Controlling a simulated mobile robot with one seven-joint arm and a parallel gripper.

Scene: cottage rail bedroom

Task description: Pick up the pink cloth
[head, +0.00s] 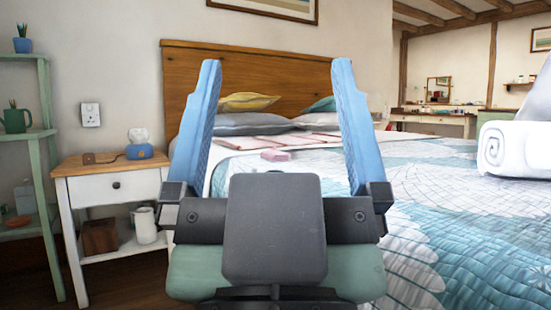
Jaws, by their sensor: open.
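A small pink folded cloth (276,155) lies on the bed near its left side, at the edge of the patterned quilt. It shows between the blue fingers of my gripper (275,65) and beyond them. My gripper is open and empty, with its fingers spread wide and pointing up in the picture. No finger visibly touches the cloth.
The bed with its quilt (425,215) fills the right side. Cushions (245,124) and a pink-and-white throw (240,142) lie near the headboard (200,80). A nightstand (110,190) and green shelf (48,195) stand left. A rolled white towel (505,148) lies right.

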